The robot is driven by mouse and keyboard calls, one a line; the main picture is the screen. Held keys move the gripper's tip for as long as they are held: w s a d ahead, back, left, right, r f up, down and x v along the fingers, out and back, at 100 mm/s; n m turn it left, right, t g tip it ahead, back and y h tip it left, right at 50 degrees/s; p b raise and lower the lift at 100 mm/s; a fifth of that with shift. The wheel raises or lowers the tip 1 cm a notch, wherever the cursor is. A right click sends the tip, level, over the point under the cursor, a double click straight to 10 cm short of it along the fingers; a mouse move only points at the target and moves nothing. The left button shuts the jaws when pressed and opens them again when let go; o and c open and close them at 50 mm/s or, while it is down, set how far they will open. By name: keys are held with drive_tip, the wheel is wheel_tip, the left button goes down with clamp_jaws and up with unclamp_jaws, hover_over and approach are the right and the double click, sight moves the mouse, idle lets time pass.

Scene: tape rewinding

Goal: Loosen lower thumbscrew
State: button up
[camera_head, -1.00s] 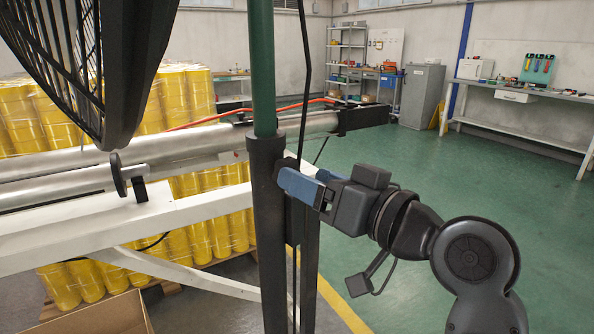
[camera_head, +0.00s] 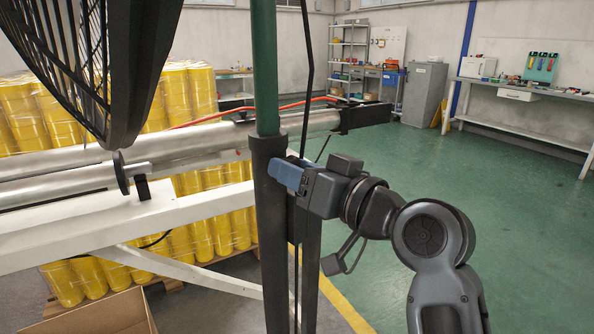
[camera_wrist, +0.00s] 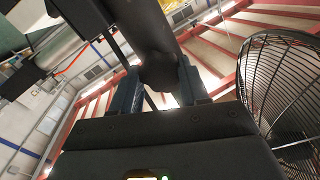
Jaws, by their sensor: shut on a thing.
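The stand has a green pole (camera_head: 265,70) that runs down into a dark outer tube (camera_head: 270,230). My gripper (camera_head: 283,174), with blue fingers, reaches in from the right and touches the upper part of the dark tube. In the wrist view my gripper (camera_wrist: 158,88) has one finger on each side of a dark knob (camera_wrist: 158,73), which looks like the lower thumbscrew on the tube (camera_wrist: 143,25). The fingers are shut on it. In the head view the thumbscrew is hidden by the fingers and tube.
A black fan cage (camera_head: 105,70) hangs at the upper left and shows on the right of the wrist view (camera_wrist: 285,95). A white frame (camera_head: 90,232) with metal rollers lies left of the stand. Black cable hangs along the pole. Green floor (camera_head: 480,220) is clear at right.

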drive_tip(key=c, duration=0.4)
drive_tip(key=shift+n+b, duration=0.3)
drive_tip(key=shift+b, duration=0.1)
drive_tip(key=shift+s+a+f+n+b, duration=0.1)
drive_tip(key=shift+n+b, duration=3.75)
drive_tip(key=shift+n, duration=0.9)
drive_tip(key=shift+s+a+f+n+b, duration=0.1)
drive_tip(key=shift+n+b, duration=3.75)
drive_tip(key=shift+n, duration=0.9)
